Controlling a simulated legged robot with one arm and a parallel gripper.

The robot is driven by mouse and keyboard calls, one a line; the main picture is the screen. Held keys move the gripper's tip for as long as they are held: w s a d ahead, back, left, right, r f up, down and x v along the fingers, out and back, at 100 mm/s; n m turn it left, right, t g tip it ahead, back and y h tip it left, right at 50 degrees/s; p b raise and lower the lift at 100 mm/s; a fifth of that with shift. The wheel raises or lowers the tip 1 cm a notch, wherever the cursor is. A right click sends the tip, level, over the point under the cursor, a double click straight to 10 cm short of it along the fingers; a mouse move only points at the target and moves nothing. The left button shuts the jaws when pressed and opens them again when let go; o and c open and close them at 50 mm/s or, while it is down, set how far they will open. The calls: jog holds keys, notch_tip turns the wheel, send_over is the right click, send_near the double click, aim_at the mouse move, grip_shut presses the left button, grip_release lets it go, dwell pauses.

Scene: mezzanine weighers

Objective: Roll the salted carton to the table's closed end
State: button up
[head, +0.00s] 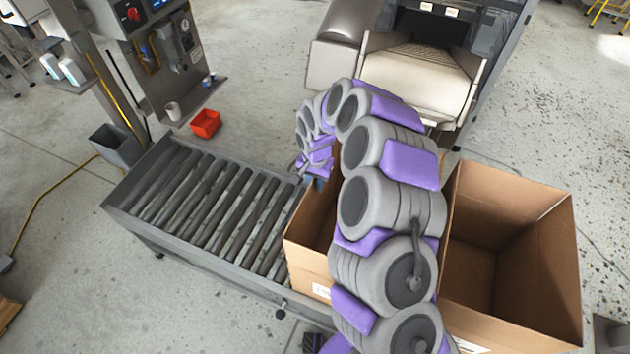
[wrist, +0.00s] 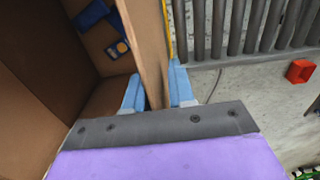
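Two open-topped brown cartons show in the head view. The left carton (head: 305,243) sits on the grey roller table (head: 150,172), partly behind my arm. The right carton (head: 545,305) stands to its right. Each has a white label at its near side, too small to read, so I cannot tell which is salted. My gripper (head: 318,180) is at the left carton's far upper edge. In the wrist view, my gripper's blue fingers (wrist: 156,92) straddle a carton wall (wrist: 150,45) and appear closed on it, one inside, one outside. A blue item (wrist: 92,14) with a small label shows inside.
Bare rollers lie left of the left carton, up to the table's left end. An orange-red bin (head: 206,123) and a grey bin (head: 117,147) are beyond the table near a machine column (head: 165,60). A machine with a beige chute (head: 415,85) stands behind the cartons.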

grip_shut()
dwell(1.1)
